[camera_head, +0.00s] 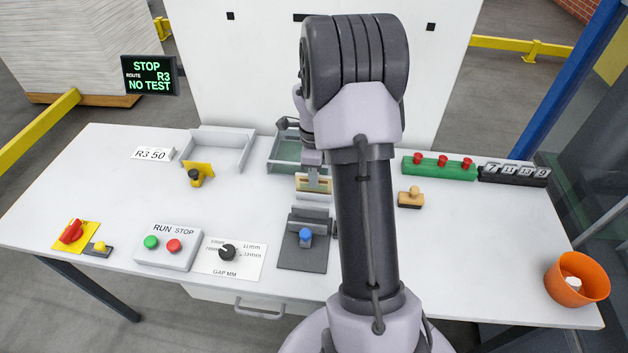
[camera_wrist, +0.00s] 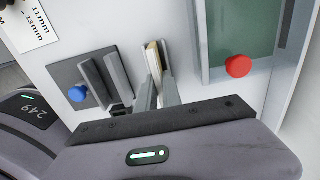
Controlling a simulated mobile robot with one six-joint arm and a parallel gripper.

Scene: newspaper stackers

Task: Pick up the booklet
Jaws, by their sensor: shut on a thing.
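The booklet (camera_head: 316,186) is a small cream and tan piece, mostly hidden by my gripper. In the wrist view the booklet (camera_wrist: 153,57) stands edge-on between the fingers. My gripper (camera_head: 313,177) points down over the middle of the table and is shut on the booklet; its fingers (camera_wrist: 158,82) also show in the wrist view. I cannot tell whether the booklet touches the table.
A grey fixture with a blue knob (camera_head: 305,234) stands just in front. A green-floored tray (camera_head: 285,148) lies behind, a grey tray (camera_head: 222,148) behind left. A wooden-handled stamp (camera_head: 410,198) is to the right, an orange bowl (camera_head: 577,279) at the right edge.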

